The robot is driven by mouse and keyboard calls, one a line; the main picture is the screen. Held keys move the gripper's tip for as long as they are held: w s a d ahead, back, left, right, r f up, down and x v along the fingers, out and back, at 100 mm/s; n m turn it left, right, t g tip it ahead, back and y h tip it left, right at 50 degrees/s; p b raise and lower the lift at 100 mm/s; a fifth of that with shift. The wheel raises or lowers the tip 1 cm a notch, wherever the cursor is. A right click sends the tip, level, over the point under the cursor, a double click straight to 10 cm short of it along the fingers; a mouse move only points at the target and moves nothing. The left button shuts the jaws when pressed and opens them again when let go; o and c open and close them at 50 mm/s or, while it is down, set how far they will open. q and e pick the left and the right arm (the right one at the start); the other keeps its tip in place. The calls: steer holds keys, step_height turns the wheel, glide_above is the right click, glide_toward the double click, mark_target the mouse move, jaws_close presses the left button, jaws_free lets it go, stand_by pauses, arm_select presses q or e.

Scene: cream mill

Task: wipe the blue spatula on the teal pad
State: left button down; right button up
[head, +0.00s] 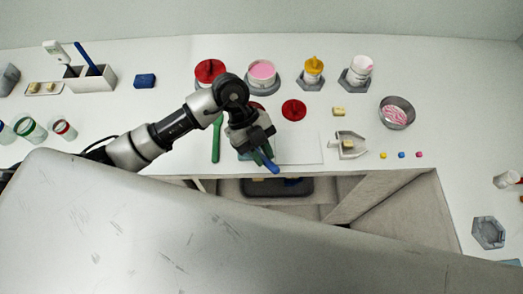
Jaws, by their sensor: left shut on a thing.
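My left gripper (259,151) is over the front middle of the white counter, pointing down, shut on the blue spatula (271,165). The blue spatula slants down to the right near the counter's front edge; its upper part is hidden by the gripper. The teal pad (243,156) shows only partly, under and beside the gripper. I cannot tell whether the spatula touches it. My right gripper is not in view.
A green spatula (216,140) lies left of the gripper. A pale sheet (302,150) and a grey scoop (347,145) lie to the right. A red lid (293,110) and a pink-filled tub (262,73) are behind. A dark tray (295,187) sits below the counter edge.

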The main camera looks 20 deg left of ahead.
arm_select(q)
steer(key=shift+f, duration=0.3)
stand_by(1.4)
steer(key=shift+s, duration=0.1)
steer(key=shift+s+d+p, duration=0.5)
steer(key=shift+d, duration=0.1)
steer(key=shift+w+a, duration=0.6)
steer(key=shift+s+d+p, duration=0.5)
steer(key=shift+s+d, duration=0.05)
steer(key=shift+d, duration=0.05)
steer(key=shift+w+a, duration=0.55)
steer(key=shift+a, duration=0.05)
